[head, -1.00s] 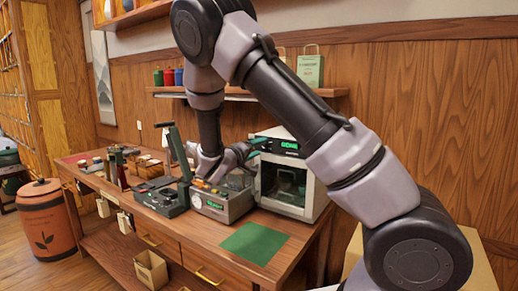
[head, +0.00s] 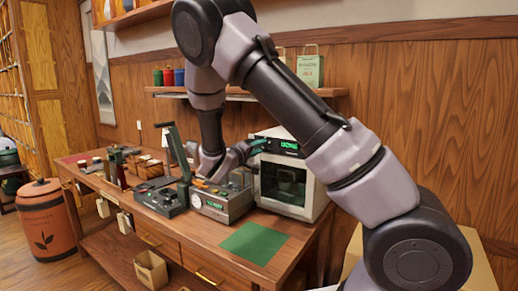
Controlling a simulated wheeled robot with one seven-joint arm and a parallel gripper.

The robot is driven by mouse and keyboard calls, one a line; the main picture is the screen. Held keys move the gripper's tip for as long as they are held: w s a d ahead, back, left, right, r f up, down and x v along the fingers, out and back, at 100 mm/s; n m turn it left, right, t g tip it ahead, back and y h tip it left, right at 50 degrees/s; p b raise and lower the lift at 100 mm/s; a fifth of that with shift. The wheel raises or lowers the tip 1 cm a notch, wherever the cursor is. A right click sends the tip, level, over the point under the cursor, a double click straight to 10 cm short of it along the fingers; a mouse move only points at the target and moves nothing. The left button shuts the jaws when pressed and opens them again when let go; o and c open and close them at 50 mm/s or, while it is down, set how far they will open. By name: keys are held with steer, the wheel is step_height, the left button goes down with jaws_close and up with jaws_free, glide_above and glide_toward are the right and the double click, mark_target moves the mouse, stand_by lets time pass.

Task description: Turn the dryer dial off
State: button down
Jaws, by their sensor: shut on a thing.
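The dryer (head: 309,200) is a pale box with a dark glass door, at the right end of the wooden bench. A lit green display (head: 289,146) shows on its dark upper panel; its text is too small to read surely. My gripper (head: 264,146) reaches in from the left to the upper left of the dryer's front. Its teal-tipped fingers are shut at the panel, left of the display, on what appears to be the dial. The dial itself is hidden behind the fingers, so its setting cannot be seen.
A dark lever press (head: 163,196) stands further left. A green mat (head: 254,243) lies in front of the dryer. A shelf (head: 240,94) runs above.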

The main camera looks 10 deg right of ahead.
steer(key=n, duration=0.5)
steer(key=shift+n, duration=0.4)
steer(key=n, duration=1.1)
steer(key=shift+n, duration=0.4)
steer(key=n, duration=0.5)
steer(key=shift+n, duration=0.4)
steer(key=c, duration=0.5)
jaws_free()
